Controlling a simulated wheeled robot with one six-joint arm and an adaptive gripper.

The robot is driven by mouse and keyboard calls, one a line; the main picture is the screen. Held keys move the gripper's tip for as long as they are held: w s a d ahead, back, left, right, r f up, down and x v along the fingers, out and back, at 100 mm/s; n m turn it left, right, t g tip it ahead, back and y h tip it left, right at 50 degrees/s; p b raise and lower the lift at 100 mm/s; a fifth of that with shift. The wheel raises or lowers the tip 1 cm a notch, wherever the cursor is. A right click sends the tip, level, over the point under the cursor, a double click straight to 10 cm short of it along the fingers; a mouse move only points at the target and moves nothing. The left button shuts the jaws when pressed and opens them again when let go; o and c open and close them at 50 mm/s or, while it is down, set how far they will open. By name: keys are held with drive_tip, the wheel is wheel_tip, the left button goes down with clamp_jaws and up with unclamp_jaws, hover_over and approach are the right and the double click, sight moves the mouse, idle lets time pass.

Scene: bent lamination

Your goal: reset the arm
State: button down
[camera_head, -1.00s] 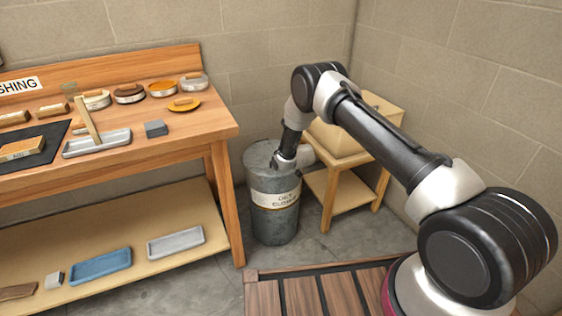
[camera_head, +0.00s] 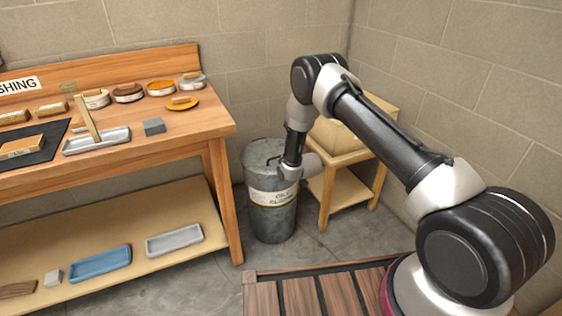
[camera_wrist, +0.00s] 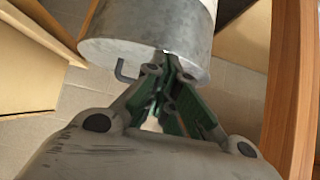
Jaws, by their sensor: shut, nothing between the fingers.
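My gripper (camera_wrist: 162,66) is shut and empty in the wrist view. Its dark green finger linkages come together in front of the grey metal bin (camera_wrist: 142,50). I cannot tell whether the fingertips touch the bin. In the head view the bin (camera_head: 268,226) stands upright on the floor between bench and stand, with a lettered white label band. My wrist hangs in front of its upper right side, and the fingers cannot be made out there. A bent dark handle (camera_wrist: 122,70) shows beside the bin's end in the wrist view.
A wooden workbench (camera_head: 190,135) with brushes, trays and blocks is at left, with a lower shelf (camera_head: 130,230) holding trays. A small wooden stand (camera_head: 340,196) with a tan box (camera_head: 337,138) is right of the bin. A slatted wooden platform (camera_head: 300,297) is in front. Open floor lies between.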

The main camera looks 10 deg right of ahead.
drive_tip(key=s+d+f+g+h, duration=0.1)
drive_tip(key=s+d+f+g, duration=0.2)
drive_tip(key=s, duration=0.5)
drive_tip(key=s+d+f+g+h, duration=0.1)
drive_tip(key=s+d+f+g, duration=0.2)
drive_tip(key=s, duration=0.4)
drive_tip(key=s+d+r+m, duration=0.1)
drive_tip(key=s+d+r, duration=0.4)
drive_tip(key=s+r, duration=0.7)
drive_tip(key=s+d+r+m, duration=0.1)
drive_tip(key=s+d+r, duration=0.5)
drive_tip(key=r, duration=1.9)
drive_tip(key=s+d+r+m+h, duration=0.1)
drive_tip(key=s+d+r, duration=0.5)
drive_tip(key=s+r, duration=1.2)
drive_tip(key=shift+r+m+t, duration=0.3)
drive_tip(key=shift+r+t, duration=0.1)
drive_tip(key=shift+r, duration=0.05)
